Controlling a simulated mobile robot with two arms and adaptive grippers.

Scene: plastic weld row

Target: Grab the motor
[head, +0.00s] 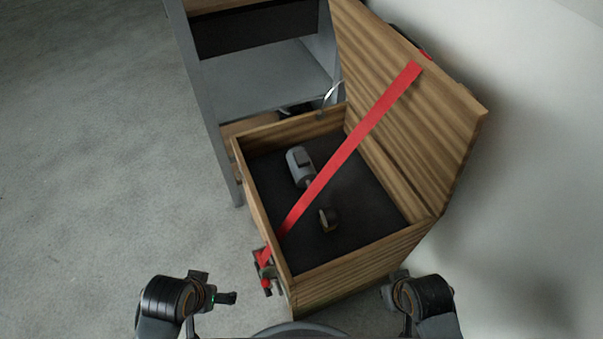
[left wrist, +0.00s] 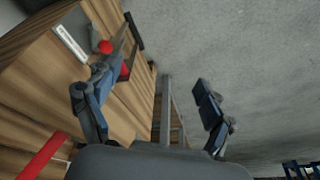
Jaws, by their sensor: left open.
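The motor (head: 300,167), a grey cylinder with a small box on its side, lies on the dark floor of an open wooden crate (head: 350,268). A red strap (head: 352,140) runs slantwise over the crate from its raised lid to the left side, close by the motor. My left gripper (left wrist: 152,100) is open and empty, outside the crate's left side in the head view (head: 226,297). My right gripper (head: 395,287) is near the crate's front right corner; its fingers cannot be made out. The motor is not visible in the left wrist view.
A dark, brassy round part (head: 328,219) lies in the crate. A clamp with a red knob (head: 265,272) is on the crate's left side. A grey shelf unit (head: 262,75) stands behind. The wall is close on the right; floor at left is clear.

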